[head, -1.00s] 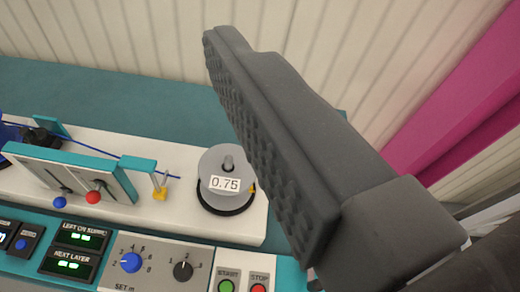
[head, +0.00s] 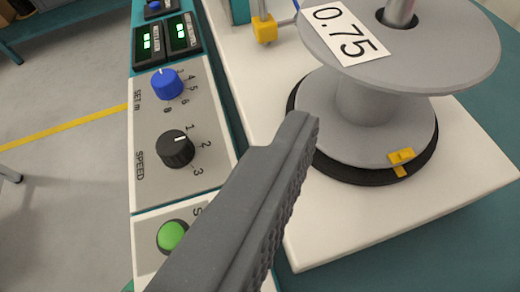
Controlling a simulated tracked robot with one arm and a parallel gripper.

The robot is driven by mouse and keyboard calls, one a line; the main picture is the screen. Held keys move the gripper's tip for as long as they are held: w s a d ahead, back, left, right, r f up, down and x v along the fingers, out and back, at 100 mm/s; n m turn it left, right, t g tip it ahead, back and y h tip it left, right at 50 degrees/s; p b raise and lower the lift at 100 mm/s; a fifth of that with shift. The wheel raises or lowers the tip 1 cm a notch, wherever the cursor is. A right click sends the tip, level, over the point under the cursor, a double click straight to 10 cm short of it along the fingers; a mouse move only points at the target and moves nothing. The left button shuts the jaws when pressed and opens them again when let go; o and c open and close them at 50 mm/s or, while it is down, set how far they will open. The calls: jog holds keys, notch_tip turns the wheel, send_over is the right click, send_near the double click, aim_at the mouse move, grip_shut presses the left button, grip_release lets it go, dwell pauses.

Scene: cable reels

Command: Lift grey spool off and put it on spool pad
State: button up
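The grey spool (head: 365,105) stands upright at the upper right, with a white 0.75 label on its upper flange. It sits on a black round base (head: 425,165) around a metal spindle (head: 400,12). A small yellow clip (head: 402,157) is at its lower flange. One finger of my gripper (head: 300,135) shows, its tip just left of the spool's lower flange in the picture. Its ribbed inner face is bare, so my gripper is open. The other finger is out of view. I cannot tell whether the fingertip touches the spool. No spool pad is identifiable.
The white machine bed (head: 330,235) lies under the spool. A control panel (head: 205,125) with a blue knob, black knob and green button is at left. A yellow block (head: 264,29) stands behind the spool. Open floor (head: 60,180) lies further left.

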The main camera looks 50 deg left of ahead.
send_near(363, 126)
jog(key=shift+y, duration=0.3)
jog(key=w+r, duration=0.1)
jog(key=w+a+r, duration=0.1)
jog(key=w+r, duration=0.1)
jog(key=shift+w+r, duration=0.2)
jog(key=shift+w, duration=0.1)
jog(key=shift+f+b+x, duration=0.15)
jog(key=shift+b+x, duration=0.05)
jog(key=shift+x, duration=1.45)
jog(key=shift+f+b+x, duration=0.15)
jog(key=shift+b+x, duration=0.05)
jog(key=shift+x, duration=1.4)
jog(key=shift+s+d, duration=0.1)
jog(key=shift+d, duration=0.05)
jog(key=c, duration=1.6)
jog(key=shift+r, duration=0.1)
jog(key=shift+r, duration=0.1)
notch_tip(363, 126, up, 18)
jog(key=p, duration=0.3)
